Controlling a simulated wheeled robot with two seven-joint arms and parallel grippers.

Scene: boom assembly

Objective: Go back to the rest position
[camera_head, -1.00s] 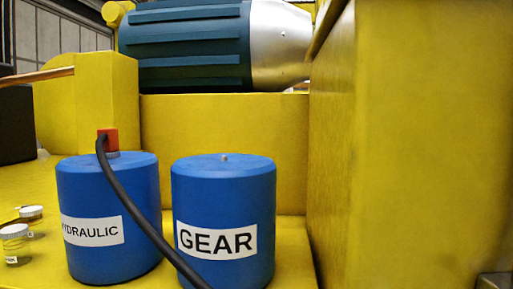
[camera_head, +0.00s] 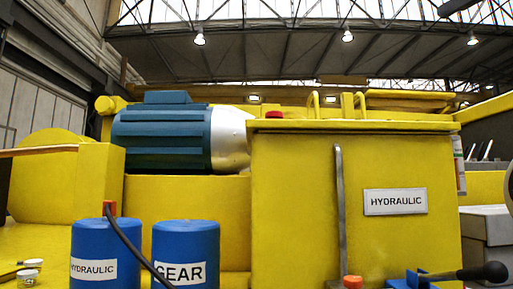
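Neither of my grippers shows in the head view. A blue canister labelled HYDRAULIC (camera_head: 90,250) stands at the lower left with an orange-red fitting on top. A black hose (camera_head: 131,250) runs from that fitting down to the right and out of the picture. A blue canister labelled GEAR (camera_head: 200,238) stands just to its right. A large yellow tank (camera_head: 295,200) with a HYDRAULIC plate (camera_head: 395,201) fills the middle right.
A teal and silver motor (camera_head: 165,137) lies behind the canisters. Small jars (camera_head: 30,270) sit at the lower left. A blue valve (camera_head: 410,279) with a black-knobbed lever (camera_head: 490,272) is at the lower right. Grey boxes (camera_head: 488,240) stand at the right.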

